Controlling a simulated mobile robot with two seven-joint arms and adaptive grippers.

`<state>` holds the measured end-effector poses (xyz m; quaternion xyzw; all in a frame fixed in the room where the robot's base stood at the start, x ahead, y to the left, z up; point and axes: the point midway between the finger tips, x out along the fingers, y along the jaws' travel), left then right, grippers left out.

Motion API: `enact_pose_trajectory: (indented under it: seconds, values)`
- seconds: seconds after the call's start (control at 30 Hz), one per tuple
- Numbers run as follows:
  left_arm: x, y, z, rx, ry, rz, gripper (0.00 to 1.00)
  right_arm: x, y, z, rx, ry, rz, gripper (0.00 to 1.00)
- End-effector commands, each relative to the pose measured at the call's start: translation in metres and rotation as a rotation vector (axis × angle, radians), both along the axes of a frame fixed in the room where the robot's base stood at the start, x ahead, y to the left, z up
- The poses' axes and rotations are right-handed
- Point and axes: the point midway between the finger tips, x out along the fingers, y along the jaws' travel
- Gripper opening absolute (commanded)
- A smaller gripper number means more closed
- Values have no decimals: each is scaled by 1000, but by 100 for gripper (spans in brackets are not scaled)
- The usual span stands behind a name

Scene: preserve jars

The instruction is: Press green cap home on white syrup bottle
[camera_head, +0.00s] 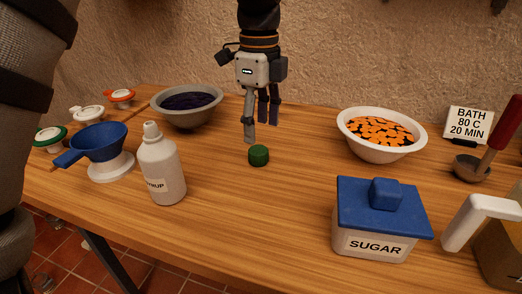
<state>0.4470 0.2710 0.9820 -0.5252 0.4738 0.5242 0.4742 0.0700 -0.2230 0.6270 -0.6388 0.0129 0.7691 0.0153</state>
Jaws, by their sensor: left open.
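The green cap (259,156) sits on the bare wooden table near the middle of the head view, apart from the bottle. The white syrup bottle (162,167) stands upright to its left, with its narrow neck uncovered and part of its label readable. My left gripper (261,130) points down just above and behind the cap, with its fingers apart and nothing between them. I cannot tell whether a fingertip touches the cap. My right gripper is not in view.
A blue funnel (98,142) stands left of the bottle. A grey bowl of dark fruit (188,104) is behind it. A white bowl of orange pieces (380,133), a blue-lidded sugar box (378,220) and a ladle (473,168) are right. The table between bottle and sugar box is clear.

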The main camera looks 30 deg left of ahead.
Motion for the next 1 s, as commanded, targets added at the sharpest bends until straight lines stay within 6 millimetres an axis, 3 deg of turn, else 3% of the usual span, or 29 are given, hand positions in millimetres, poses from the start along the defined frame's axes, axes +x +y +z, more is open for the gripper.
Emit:
enact_pose_trajectory:
  seconds: [0.33,0.6,0.8,1.0]
  values:
    - [-2,2,-57,1,1,0,58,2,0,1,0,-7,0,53]
    - [-2,2,-62,0,-3,0,58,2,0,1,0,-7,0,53]
    - [-2,2,-62,0,-2,0,12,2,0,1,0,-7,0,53]
    - [-2,2,-62,0,-2,0,10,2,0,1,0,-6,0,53]
